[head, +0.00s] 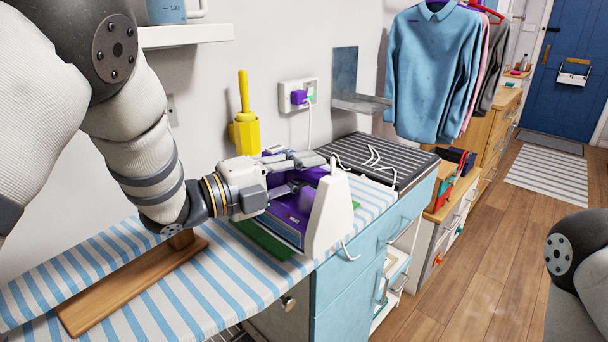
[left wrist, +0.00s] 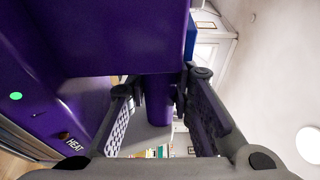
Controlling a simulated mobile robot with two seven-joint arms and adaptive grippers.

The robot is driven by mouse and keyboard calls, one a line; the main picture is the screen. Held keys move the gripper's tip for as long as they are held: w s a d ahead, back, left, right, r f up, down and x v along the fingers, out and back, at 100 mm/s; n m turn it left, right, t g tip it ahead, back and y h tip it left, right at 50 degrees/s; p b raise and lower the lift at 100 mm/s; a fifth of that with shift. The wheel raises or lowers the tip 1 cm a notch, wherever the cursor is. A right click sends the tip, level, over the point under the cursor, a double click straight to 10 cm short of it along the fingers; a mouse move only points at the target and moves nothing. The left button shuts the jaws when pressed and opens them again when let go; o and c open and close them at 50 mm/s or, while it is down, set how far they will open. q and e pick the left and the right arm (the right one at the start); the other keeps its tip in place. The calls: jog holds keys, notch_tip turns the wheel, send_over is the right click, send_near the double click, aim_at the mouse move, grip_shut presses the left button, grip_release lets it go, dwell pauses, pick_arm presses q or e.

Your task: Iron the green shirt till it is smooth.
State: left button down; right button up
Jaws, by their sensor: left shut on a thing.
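The purple iron (head: 287,222), marked HEAT, is on the striped ironing board (head: 215,300). A tall white tapered part (head: 329,215) stands at its right; I cannot tell whether it belongs to the iron. The green shirt (head: 262,241) shows only as a flat green strip beside and under the iron; the rest is hidden, so its smoothness cannot be told. My left gripper (head: 304,172) is shut on the iron's handle. The left wrist view shows the purple handle (left wrist: 158,103) between the two fingers. My right gripper is out of view; only part of that arm shows at right.
A wooden piece (head: 135,283) lies on the board at left. A blue cabinet (head: 355,290) with a ribbed dark top (head: 385,158) stands beyond the iron. A yellow holder (head: 245,133) and a wall socket (head: 298,95) are behind. Clothes hang at back right. The right floor is clear.

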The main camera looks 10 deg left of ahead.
pick_arm(q)
jog(key=shift+r, duration=0.25)
jog(key=w+d+r+b, duration=0.2)
jog(key=w+d+b, duration=0.2)
jog(key=w+d, duration=0.6)
jog(key=w, duration=0.3)
jog(key=shift+w+b, duration=0.35)
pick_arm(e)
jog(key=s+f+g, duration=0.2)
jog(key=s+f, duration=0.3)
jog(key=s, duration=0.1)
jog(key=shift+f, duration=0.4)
